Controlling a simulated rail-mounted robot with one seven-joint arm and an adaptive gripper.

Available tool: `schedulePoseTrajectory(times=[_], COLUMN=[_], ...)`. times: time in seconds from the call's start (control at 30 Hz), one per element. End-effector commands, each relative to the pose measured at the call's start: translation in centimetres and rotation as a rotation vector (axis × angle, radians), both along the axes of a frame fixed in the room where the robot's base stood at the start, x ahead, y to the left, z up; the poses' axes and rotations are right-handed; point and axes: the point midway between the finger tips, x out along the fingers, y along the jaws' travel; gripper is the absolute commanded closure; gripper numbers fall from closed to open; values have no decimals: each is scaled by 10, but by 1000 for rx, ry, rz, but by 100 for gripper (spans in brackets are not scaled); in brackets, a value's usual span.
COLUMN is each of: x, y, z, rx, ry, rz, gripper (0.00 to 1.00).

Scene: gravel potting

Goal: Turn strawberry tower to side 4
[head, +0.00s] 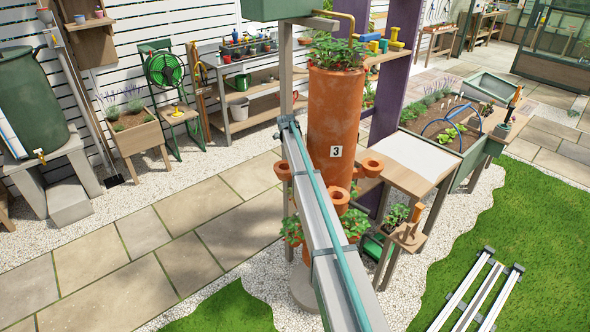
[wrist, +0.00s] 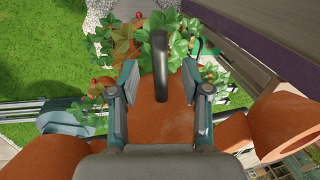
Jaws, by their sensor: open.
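The strawberry tower (head: 333,105) is a tall terracotta column with planting cups on its sides and a plate reading 3 (head: 336,151) facing the head camera. Strawberry plants (head: 335,48) grow at its top, and more leaves show low on it. My arm's beam covers part of its lower left. In the wrist view my gripper (wrist: 161,92) is open, its two fingers apart over the tower's terracotta surface (wrist: 160,122). A dark upright bar (wrist: 160,68) stands between the fingers; I cannot tell whether they touch it. My gripper is not discernible in the head view.
Terracotta cups (wrist: 282,125) stick out close beside my gripper. A wooden side table (head: 412,165) and a purple post (head: 398,75) stand near the tower's right. Metal rails (head: 480,292) lie on the grass. The paving (head: 90,265) at left is clear.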

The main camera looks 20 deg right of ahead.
Motion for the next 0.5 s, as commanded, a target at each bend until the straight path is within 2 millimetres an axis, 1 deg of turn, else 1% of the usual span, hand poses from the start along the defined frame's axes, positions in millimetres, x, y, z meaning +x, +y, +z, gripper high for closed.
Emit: schedulePoseTrajectory(times=[0.03, 0.1, 0.3, 0.4, 0.5], x=[-1, -3, -6, -7, -7], y=[2, 4, 10, 12, 13], z=[12, 25, 58, 68, 74], rx=[0, 0, 0, 0, 0], ry=[-2, -2, -1, -1, -1], rz=[0, 0, 0, 0, 0], gripper=[52, 52, 52, 52, 52])
